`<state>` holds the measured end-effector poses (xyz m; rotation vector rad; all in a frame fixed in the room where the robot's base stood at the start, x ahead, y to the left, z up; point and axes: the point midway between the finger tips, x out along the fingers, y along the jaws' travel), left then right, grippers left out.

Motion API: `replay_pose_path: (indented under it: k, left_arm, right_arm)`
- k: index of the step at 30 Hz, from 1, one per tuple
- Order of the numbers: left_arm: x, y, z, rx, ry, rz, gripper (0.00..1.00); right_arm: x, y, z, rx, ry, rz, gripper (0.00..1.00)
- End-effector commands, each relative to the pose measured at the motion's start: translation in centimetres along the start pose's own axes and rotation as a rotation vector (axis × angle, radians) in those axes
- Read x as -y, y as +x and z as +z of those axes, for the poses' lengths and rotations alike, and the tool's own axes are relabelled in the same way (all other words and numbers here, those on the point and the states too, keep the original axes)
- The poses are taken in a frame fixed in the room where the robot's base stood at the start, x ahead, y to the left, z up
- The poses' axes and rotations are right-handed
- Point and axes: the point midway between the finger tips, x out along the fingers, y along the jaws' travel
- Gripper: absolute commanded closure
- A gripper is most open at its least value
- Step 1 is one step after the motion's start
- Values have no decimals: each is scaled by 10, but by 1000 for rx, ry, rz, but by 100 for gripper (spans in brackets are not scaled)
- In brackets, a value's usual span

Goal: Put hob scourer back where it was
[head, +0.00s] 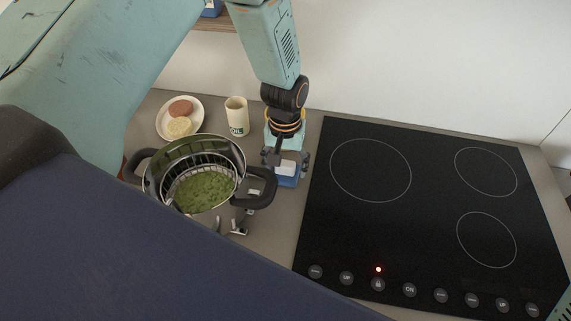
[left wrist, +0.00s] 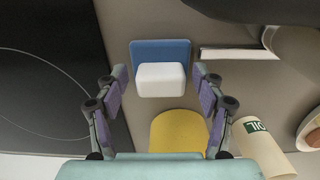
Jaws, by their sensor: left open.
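The hob scourer, a blue pad with a white block on top, rests on the grey counter just left of the hob. It shows in the head view (head: 287,181) and in the left wrist view (left wrist: 160,79). My left gripper (head: 286,160) is right above it, pointing down. In the left wrist view its open fingers (left wrist: 162,84) stand on either side of the white block, with a gap on both sides. I cannot tell how far the fingertips are above the pad. The black hob (head: 420,205) has a red light lit.
Left of the scourer stands a pot (head: 205,207) with a wire basket over green contents. Behind are an OIL container (head: 237,116) and a white plate (head: 163,124) with two round pieces. A yellow round thing (left wrist: 178,133) stands close to the scourer. The hob top is clear.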

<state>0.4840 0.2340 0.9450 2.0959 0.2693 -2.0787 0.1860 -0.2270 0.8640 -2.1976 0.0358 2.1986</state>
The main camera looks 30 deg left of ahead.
Motion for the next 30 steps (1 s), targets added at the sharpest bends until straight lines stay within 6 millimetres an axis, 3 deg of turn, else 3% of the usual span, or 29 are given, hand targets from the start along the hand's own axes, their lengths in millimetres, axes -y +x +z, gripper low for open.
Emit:
replay_pose_path:
  k: [5, 18, 24, 30]
  left_arm:
    - [0, -22, -1, -4, 0, 1, 31]
    - [0, -105, -1, -2, 0, 1, 31]
    - [0, -120, 0, -1, 0, 1, 31]
    - [0, -122, 0, 0, 0, 0, 31]
  right_arm:
    - [0, 0, 0, 0, 0, 0, 60]
    - [0, 4, 0, 0, 0, 0, 60]
    - [0, 4, 0, 0, 0, 0, 60]
    - [0, 4, 0, 0, 0, 0, 60]
